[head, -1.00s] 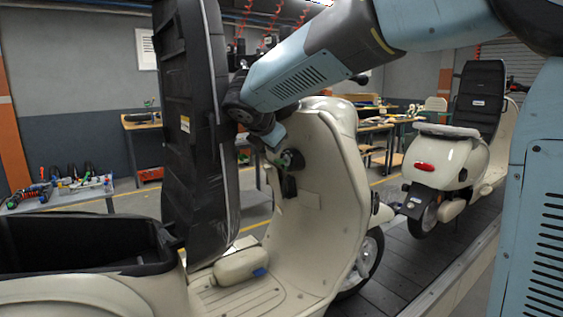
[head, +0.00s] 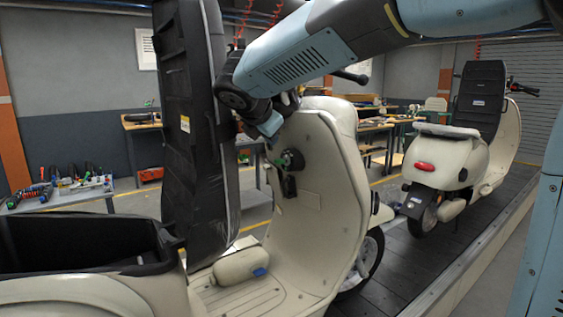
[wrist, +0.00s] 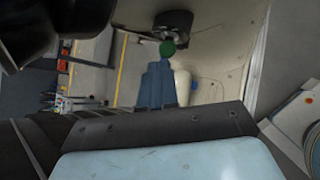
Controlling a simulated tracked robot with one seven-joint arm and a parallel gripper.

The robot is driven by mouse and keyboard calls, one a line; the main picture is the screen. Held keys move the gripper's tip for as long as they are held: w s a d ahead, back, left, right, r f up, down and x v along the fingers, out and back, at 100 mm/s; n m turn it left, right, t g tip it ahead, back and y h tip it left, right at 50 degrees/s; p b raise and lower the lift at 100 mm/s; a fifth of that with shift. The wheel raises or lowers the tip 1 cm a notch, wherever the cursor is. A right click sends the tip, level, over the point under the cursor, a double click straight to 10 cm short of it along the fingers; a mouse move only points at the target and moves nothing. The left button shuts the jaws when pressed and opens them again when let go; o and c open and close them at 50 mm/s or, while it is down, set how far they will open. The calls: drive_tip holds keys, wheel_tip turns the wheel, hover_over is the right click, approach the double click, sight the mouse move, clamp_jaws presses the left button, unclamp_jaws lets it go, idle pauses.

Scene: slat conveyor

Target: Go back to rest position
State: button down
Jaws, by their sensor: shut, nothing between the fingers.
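My gripper (head: 268,126) is in front of the upper inner leg shield of the near cream scooter (head: 325,205), to the right of its raised black seat (head: 190,120). In the wrist view its blue-grey fingers (wrist: 159,85) are together and empty. A green knob (wrist: 167,48) on a round black fitting (wrist: 173,24) appears just beyond the fingertips. The same fitting (head: 291,160) sits on the leg shield in the head view, below my gripper and apart from it. My forearm hides part of the scooter's handlebar.
The open seat stands close left of my gripper, above the black storage bin (head: 75,240). A second cream scooter (head: 440,160) stands behind on the slat conveyor (head: 400,255). A tool table (head: 60,195) is at left. A cream canister (head: 238,265) rests on the footboard.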

drive_tip(key=s+d+f+m+g, duration=0.2)
drive_tip(key=s+d+m, duration=0.5)
drive_tip(key=d, duration=0.2)
drive_tip(key=s+d+f+m+g, duration=0.1)
drive_tip(key=s+d+f+m, duration=0.2)
drive_tip(key=s+d+m, duration=0.5)
drive_tip(key=s+d+f+m+y, duration=0.1)
drive_tip(key=s+d+f+m, duration=0.2)
drive_tip(key=s+d+m, duration=0.1)
drive_tip(key=s+d+f+m+g+y, duration=0.1)
drive_tip(key=s+d+f+m+y, duration=0.1)
drive_tip(key=s+m, duration=0.5)
wheel_tip(320, 180, down, 2)
drive_tip(key=shift+s+d+f+m, duration=0.2)
drive_tip(key=shift+s+d+m, duration=0.15)
drive_tip(key=shift+d, duration=0.5)
